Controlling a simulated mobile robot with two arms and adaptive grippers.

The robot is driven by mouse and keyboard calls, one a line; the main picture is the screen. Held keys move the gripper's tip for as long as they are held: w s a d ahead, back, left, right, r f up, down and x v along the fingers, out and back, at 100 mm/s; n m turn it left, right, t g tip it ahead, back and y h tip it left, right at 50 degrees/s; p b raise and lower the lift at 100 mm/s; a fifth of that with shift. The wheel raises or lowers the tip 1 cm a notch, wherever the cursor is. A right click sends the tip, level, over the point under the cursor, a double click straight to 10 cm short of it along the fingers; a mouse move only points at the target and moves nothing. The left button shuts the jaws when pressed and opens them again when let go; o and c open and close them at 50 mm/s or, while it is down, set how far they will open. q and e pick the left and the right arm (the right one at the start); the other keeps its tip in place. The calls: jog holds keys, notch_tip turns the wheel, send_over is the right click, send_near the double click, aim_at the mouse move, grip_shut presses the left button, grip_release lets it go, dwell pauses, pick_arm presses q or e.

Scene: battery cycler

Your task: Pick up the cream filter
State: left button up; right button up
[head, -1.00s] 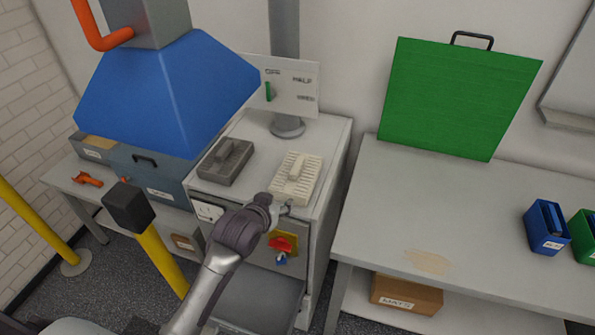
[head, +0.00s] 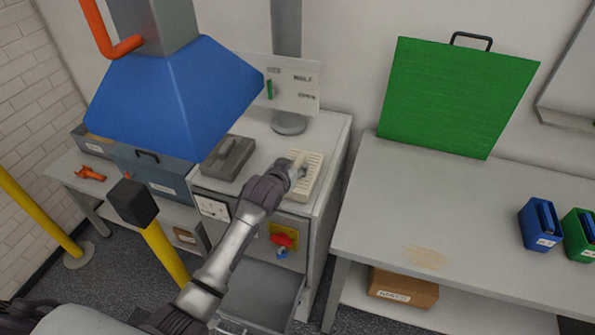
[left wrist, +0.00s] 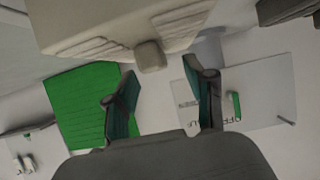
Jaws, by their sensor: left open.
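The cream filter (head: 313,163), a slatted block with a raised handle, lies on top of the grey cabinet (head: 338,135) in the head view. My left gripper (head: 299,172) is at the filter's handle and hides part of the filter. In the left wrist view the filter (left wrist: 85,22) fills the upper part of the picture, with a small square cream end (left wrist: 150,56) sticking out. The left gripper's two fingers (left wrist: 163,88) are spread apart, with that end near the gap between them. I cannot tell whether they touch it. My right gripper is not in view.
A dark grey filter-like block (head: 228,157) lies left of the cream one. A blue hood (head: 170,95) hangs close by on the left. A sign (head: 300,85) on a post stands behind. A yellow post with a black top (head: 133,202) stands front left.

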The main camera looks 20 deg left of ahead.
aim_at(298, 163)
pick_arm(q)
jog(key=shift+p+x, duration=0.3)
jog(key=shift+x, duration=1.5)
jog(key=shift+d, duration=0.2)
jog(key=shift+c, duration=0.2)
jog(key=shift+r, duration=0.1)
grip_shut()
